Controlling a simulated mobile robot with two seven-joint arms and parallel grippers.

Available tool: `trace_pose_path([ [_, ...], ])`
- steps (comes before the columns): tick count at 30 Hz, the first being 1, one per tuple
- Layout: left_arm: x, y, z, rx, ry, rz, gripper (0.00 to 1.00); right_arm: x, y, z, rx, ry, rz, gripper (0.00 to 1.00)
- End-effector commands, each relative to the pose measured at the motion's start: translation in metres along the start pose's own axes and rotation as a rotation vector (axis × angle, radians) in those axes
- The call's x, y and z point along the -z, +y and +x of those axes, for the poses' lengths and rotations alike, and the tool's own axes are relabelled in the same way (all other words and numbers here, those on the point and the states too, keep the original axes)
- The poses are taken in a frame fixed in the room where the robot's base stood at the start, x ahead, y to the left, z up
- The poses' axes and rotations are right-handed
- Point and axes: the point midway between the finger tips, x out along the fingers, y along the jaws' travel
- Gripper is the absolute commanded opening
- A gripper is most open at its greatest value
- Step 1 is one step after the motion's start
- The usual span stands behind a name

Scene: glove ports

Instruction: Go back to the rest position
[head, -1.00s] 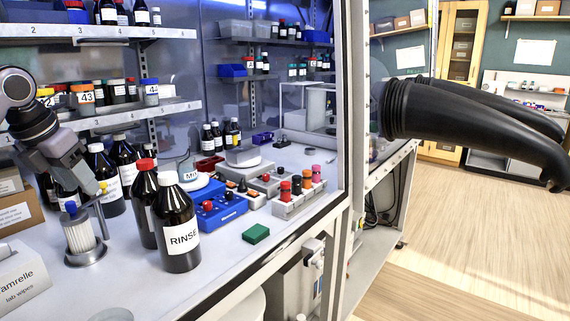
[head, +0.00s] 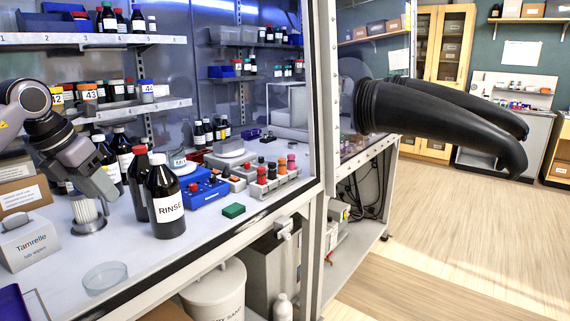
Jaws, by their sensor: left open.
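My left gripper (head: 108,192) comes in from the left, its grey jaws pointing down and to the right. It is open, and no object shows in it. It appears in front of the top of a ribbed white cylinder on a round metal base (head: 89,226), hiding that part. I cannot tell whether it touches the cylinder. A dark RINSE bottle (head: 166,211) and a dark red-capped bottle (head: 138,187) stand to its right. My right gripper is not in view.
A Tamrelle wipes box (head: 28,246) and a glass dish (head: 105,277) are near the front of the bench. Bottle shelves (head: 130,108) are behind. Black gloves (head: 440,120) stick out from the clear panel at right. The wooden floor (head: 440,240) is clear.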

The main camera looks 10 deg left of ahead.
Motion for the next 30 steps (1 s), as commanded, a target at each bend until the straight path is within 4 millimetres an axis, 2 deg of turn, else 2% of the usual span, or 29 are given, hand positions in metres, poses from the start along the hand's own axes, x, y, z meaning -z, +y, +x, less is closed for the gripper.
trace_pose_path([
  [1,-0.002,-0.022,0.022,0.065,-0.001,0.032,0.48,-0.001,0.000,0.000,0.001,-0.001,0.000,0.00],
  [5,-0.005,-0.078,0.064,0.247,-0.027,0.081,0.48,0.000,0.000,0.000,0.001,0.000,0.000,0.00],
  [9,0.001,-0.148,0.104,0.493,-0.059,0.088,0.48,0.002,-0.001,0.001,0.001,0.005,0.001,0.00],
  [12,0.011,-0.199,0.126,0.688,-0.082,0.049,0.48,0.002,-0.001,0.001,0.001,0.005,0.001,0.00],
  [15,0.021,-0.243,0.139,0.879,-0.104,-0.032,0.48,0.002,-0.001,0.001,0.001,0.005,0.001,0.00],
  [18,0.032,-0.278,0.147,1.058,-0.123,-0.153,0.48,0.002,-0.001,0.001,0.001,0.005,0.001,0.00],
  [21,0.041,-0.304,0.151,1.219,-0.140,-0.309,0.48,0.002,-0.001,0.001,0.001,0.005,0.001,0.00],
  [24,0.049,-0.320,0.156,1.356,-0.154,-0.500,0.48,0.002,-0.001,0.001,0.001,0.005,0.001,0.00],
  [27,0.057,-0.325,0.162,1.463,-0.165,-0.723,0.48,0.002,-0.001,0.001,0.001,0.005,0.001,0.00],
  [30,0.067,-0.322,0.174,1.534,-0.171,-0.971,0.48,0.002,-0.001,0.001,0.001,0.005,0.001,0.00],
])
